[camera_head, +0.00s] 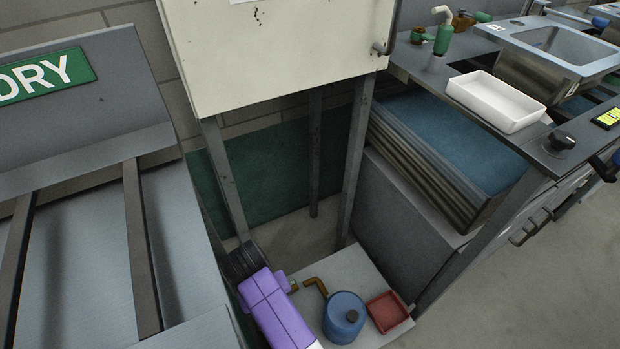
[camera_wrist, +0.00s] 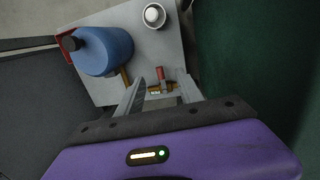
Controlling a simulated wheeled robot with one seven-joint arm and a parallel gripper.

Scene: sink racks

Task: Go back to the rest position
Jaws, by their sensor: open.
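My gripper (camera_wrist: 160,92) shows in the wrist view with its two grey fingers apart. A small fitting with a red handle and brass parts (camera_wrist: 162,74) shows between and beyond the fingertips; I cannot tell whether they touch it. In the head view my purple wrist housing is low in the frame, and the fingers cannot be made out there. The gripper is low, over a grey shelf under the white cabinet. A blue round container (camera_head: 344,316) with a dark cap and a brass pipe stands close by, also in the wrist view (camera_wrist: 103,52).
A red tray (camera_head: 388,311) sits beside the blue container. The white cabinet (camera_head: 275,50) hangs above, with metal legs (camera_head: 355,160) around the space. A grey rack marked DRY (camera_head: 70,110) stands left. A counter with a white basin (camera_head: 495,101) stands right.

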